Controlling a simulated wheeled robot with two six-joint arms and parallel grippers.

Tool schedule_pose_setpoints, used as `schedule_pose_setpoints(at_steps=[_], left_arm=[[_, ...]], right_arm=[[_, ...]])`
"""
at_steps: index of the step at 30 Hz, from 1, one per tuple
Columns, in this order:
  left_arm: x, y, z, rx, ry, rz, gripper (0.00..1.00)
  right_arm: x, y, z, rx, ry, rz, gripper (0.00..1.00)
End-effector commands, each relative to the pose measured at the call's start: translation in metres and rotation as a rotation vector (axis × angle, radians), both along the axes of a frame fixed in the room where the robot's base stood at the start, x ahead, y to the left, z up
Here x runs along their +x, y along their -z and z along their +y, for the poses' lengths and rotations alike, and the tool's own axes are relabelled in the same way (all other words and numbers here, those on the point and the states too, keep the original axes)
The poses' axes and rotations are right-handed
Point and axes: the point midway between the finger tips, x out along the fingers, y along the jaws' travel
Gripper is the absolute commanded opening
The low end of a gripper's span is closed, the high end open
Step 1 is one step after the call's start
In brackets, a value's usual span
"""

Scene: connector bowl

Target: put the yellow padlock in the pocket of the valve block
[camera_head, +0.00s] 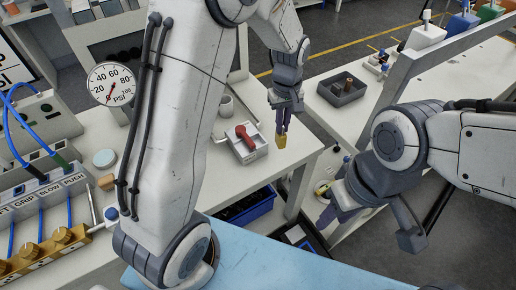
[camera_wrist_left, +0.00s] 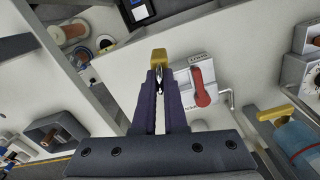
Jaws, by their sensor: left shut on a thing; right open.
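The yellow padlock (camera_head: 281,142) hangs from my left gripper (camera_head: 283,127), over the edge of the white table, right of the valve block. In the left wrist view, the padlock's yellow body (camera_wrist_left: 158,55) sticks out beyond the purple fingertips (camera_wrist_left: 159,84), which are shut on its shackle. The white valve block (camera_head: 254,154) carries a red lever handle (camera_head: 242,133). The block (camera_wrist_left: 184,76) also shows right of the padlock in the left wrist view. I cannot make out its pocket. My right gripper (camera_head: 328,208) is open at the lower right, partly hidden by its wrist.
A dark tray (camera_head: 343,99) with a brown part stands on the right bench. A blue bin (camera_head: 247,210) sits on the shelf below. A gap separates the two benches.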

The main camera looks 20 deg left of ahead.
Motion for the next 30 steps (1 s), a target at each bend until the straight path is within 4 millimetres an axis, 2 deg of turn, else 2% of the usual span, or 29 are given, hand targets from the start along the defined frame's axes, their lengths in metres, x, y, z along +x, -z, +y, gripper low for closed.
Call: schedule_pose_setpoints(at_steps=[1,3,8,11,21,25,30], left_arm=[[0.005,-0.006,-0.009,-0.002,-0.058,-0.008,0.0],[0.006,-0.019,-0.018,-0.002,-0.14,-0.006,0.0],[0.007,-0.036,-0.024,-0.001,-0.245,0.001,0.0],[0.01,-0.032,-0.013,0.001,-0.265,0.005,0.0],[0.028,0.012,0.061,0.001,-0.266,0.008,0.0],[0.033,0.025,0.079,0.001,-0.263,0.006,0.0],[0.035,0.034,0.087,0.0,-0.26,0.006,0.0]], right_arm=[[0.0,0.012,0.0,0.0,0.0,0.0,0.41],[0.0,0.017,0.0,0.0,0.0,0.0,0.41],[0.0,0.019,0.0,0.0,-0.001,0.0,0.41],[0.0,0.015,0.0,0.0,0.0,0.0,0.41],[0.0,-0.009,0.0,0.0,0.001,0.0,0.41],[0.0,-0.014,0.0,0.0,0.001,0.0,0.41],[0.0,-0.017,0.0,0.0,0.002,0.0,0.41]])
